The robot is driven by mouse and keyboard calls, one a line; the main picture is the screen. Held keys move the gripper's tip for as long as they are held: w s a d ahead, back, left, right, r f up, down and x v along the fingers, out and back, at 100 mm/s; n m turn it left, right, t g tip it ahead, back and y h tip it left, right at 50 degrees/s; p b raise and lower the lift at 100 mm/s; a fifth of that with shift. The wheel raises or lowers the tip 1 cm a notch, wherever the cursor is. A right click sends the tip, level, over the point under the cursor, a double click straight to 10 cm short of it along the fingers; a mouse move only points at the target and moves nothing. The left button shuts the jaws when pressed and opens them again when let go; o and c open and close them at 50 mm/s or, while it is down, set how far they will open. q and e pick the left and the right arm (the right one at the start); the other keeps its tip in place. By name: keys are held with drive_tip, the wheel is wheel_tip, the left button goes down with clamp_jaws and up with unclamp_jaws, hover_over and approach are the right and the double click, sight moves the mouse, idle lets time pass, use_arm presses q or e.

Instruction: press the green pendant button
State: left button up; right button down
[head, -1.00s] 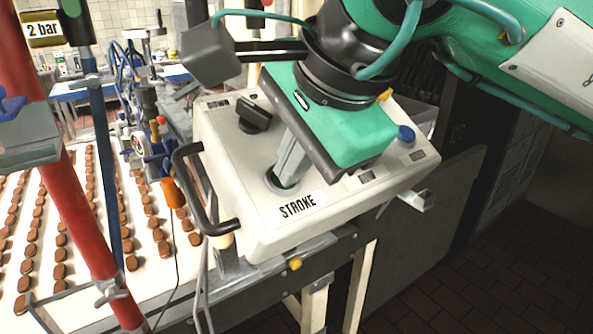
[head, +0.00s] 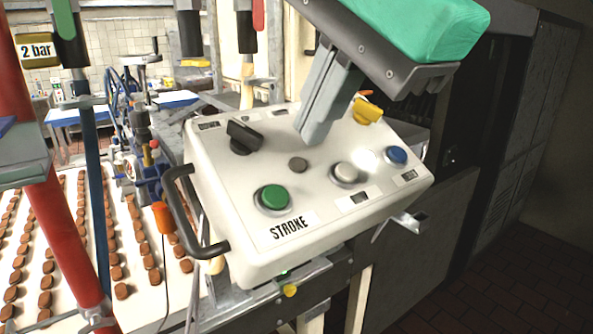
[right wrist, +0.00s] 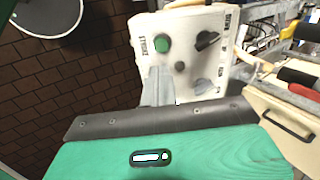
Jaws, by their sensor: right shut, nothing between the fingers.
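The green button (head: 273,198) sits in a metal ring on the front left of the white pendant box (head: 235,245), above the label STROKE. It also shows in the right wrist view (right wrist: 162,44), fully uncovered. My right gripper (head: 312,132) is shut and empty. In the head view its fingertips appear above and right of the green button, apart from it, near a small dark round knob (head: 298,165). In the right wrist view the fingers (right wrist: 160,72) point toward the box just below the button. My left gripper is not in view.
The box also carries a black selector (head: 244,136), a white button (head: 346,174), a blue button (head: 397,155) and a yellow control (head: 367,110). A black handle (head: 178,215) sticks out at its left. Left of it lies a conveyor with rows of brown pieces (head: 122,291).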

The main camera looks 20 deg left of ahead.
drive_tip(key=v, duration=0.4)
drive_tip(key=shift+r+b, duration=0.15)
drive_tip(key=shift+b, duration=0.15)
drive_tip(key=shift+w+a, duration=0.1)
drive_tip(key=shift+a, duration=0.05)
idle(0.5)
idle(1.4)
